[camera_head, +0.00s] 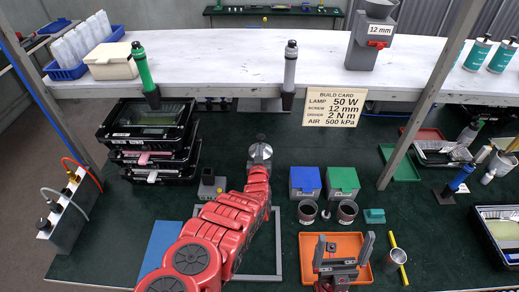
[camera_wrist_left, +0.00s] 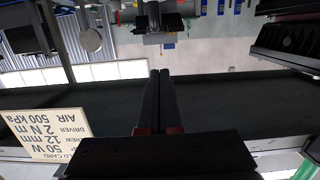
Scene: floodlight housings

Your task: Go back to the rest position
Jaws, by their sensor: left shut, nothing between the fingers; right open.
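My left arm, red, comes in from the lower left of the head view and reaches up to the middle of the bench. Its grey end (camera_head: 260,150) is below the shelf's front edge; the fingers are hard to make out there. In the left wrist view my left gripper (camera_wrist_left: 160,73) is shut, its two dark fingers together with nothing between them. My right gripper (camera_head: 343,244) is at the bottom centre of the head view, fingers spread and empty, above an orange tray (camera_head: 309,278). I cannot tell its height over the tray.
A white shelf (camera_head: 220,65) with a build card (camera_head: 335,106) crosses above the green bench. Stacked black trays (camera_head: 150,140) stand left of my left arm. Blue (camera_head: 305,182) and green (camera_head: 343,182) boxes stand right of it. A slanted post (camera_head: 430,90) rises at right.

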